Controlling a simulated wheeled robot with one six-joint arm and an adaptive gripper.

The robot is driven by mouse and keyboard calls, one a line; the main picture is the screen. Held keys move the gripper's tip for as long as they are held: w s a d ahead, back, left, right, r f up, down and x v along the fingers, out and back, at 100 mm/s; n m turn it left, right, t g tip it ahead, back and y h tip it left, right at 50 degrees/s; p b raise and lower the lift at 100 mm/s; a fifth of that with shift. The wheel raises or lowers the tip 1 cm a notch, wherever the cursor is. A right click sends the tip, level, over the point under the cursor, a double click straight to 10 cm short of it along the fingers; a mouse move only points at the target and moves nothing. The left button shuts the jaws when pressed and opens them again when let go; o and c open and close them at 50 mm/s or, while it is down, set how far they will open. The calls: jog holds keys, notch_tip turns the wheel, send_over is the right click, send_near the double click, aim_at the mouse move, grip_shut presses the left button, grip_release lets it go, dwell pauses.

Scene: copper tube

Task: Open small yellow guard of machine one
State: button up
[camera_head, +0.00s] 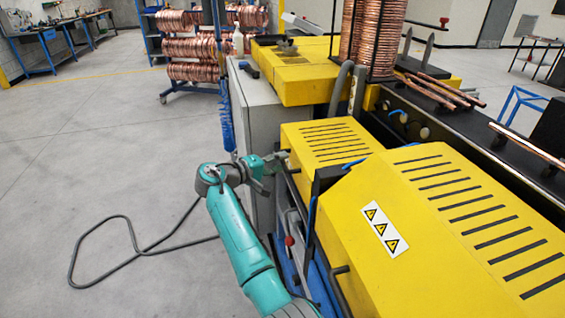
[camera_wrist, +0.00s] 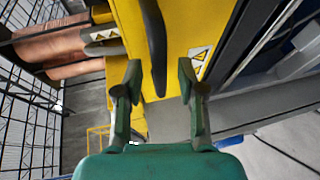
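The small yellow guard (camera_head: 325,141) has a slotted top and sits in the middle of the head view, looking closed. In the wrist view, its yellow face (camera_wrist: 184,22) carries a warning label. A dark handle (camera_wrist: 154,45) runs down that face. My gripper (camera_head: 284,158) is at the left side of the small guard. In the wrist view, my gripper (camera_wrist: 159,72) is open, its two green fingers wide apart. The handle's lower end appears between the fingertips, with space on both sides. I cannot tell how deep it sits between them. The handle is mostly hidden in the head view.
A larger slotted yellow guard (camera_head: 455,205) with warning labels adjoins at the right front. A grey cabinet (camera_head: 255,105) stands behind my gripper. Copper tubes (camera_head: 440,90) lie on the machine. Copper coils hang on a blue rack (camera_head: 192,55). The floor at left is free except for a cable.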

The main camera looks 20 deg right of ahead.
jog(key=shift+w+d+f, duration=0.1)
jog(key=shift+w+d, duration=0.15)
jog(key=shift+d, duration=0.35)
grip_shut()
